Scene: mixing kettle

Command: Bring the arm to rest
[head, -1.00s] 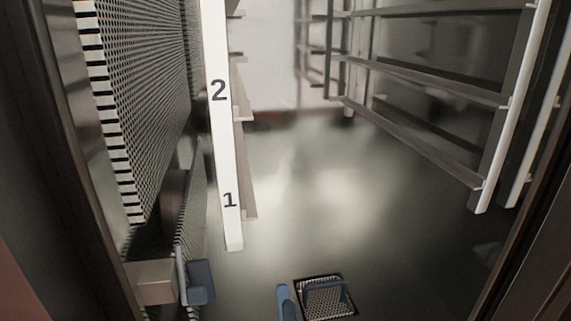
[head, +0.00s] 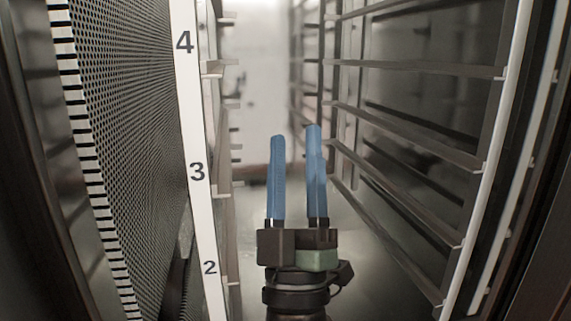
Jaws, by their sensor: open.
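My gripper (head: 296,135) stands in the lower middle of the head view, with its two blue fingers pointing up and away from me. The fingers are apart and nothing is between them. The gripper is in front of the opening of a tall metal cabinet, between its left and right rack rails. I cannot tell how far inside it reaches. It does not visibly touch the rails.
A white strip (head: 190,120) numbered 2, 3 and 4 runs up the left side, beside a perforated metal panel (head: 135,130). Shelf rails (head: 410,125) line the right wall. The space between the racks is clear up to the pale back wall (head: 257,80).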

